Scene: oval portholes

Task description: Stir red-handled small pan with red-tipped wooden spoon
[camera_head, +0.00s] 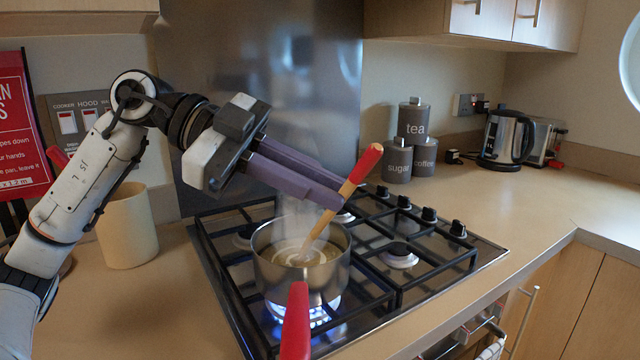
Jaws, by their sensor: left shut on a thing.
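A small steel pan (325,278) with a red handle (297,322) sits on the front-left burner of the hob, its handle pointing toward me. It holds a pale brownish liquid with a lighter swirl. The wooden spoon (330,218) has a red tip (366,163) and leans up to the right, its lower end hidden in the liquid. My left gripper (335,192) comes in from the left above the pan and is shut on the spoon's shaft below the red tip. My right gripper does not show.
A blue flame (318,316) burns under the pan on the black-grated gas hob (385,305). A cream pot (127,226) stands left of the hob. Grey canisters (413,122) and a kettle (505,138) stand at the back. The right counter (530,205) is clear.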

